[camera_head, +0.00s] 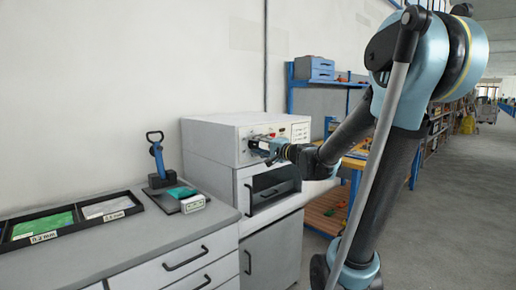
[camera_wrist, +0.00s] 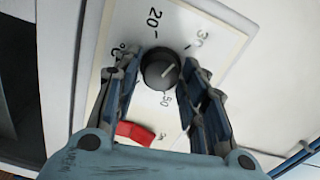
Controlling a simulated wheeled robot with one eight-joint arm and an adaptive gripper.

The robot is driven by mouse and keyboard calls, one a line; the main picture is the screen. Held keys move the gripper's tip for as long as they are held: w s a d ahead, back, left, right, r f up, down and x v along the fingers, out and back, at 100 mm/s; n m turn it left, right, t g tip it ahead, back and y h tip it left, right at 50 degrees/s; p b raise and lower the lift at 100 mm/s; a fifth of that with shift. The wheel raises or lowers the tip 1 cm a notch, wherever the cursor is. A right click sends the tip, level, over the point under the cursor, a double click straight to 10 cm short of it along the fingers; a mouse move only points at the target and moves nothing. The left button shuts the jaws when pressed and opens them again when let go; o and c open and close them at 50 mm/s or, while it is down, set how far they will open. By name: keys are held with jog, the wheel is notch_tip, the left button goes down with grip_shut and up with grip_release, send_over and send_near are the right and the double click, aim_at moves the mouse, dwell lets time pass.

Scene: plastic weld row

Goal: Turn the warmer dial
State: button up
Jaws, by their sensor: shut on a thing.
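The warmer (camera_head: 208,143) is a white cabinet standing on the bench in the head view, with a control panel on its front. Its dial (camera_wrist: 159,69) is a round black knob with a pale pointer line slanting up to the right, roughly toward the 30 mark. The printed scale shows 20, 30, 50 and °C. My gripper (camera_head: 263,149) is at the panel; in the wrist view its fingers (camera_wrist: 161,65) stand on either side of the dial and are shut on it. The head view hides the dial behind my gripper.
A red switch (camera_wrist: 136,132) sits below the dial on the panel. The warmer's dark oven opening (camera_head: 274,188) is under the panel. A lever press (camera_head: 158,163) and trays of sheets (camera_head: 72,219) stand on the grey bench at left. Open floor lies at right.

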jog(key=shift+d+f+m, duration=0.1)
jog(key=shift+m, duration=1)
jog(key=o, duration=1.1)
jog(key=shift+c, duration=0.2)
jog(key=v, duration=1.1)
jog(key=shift+s+d, duration=0.25)
jog(key=shift+d, duration=0.05)
jog(key=shift+f, duration=0.1)
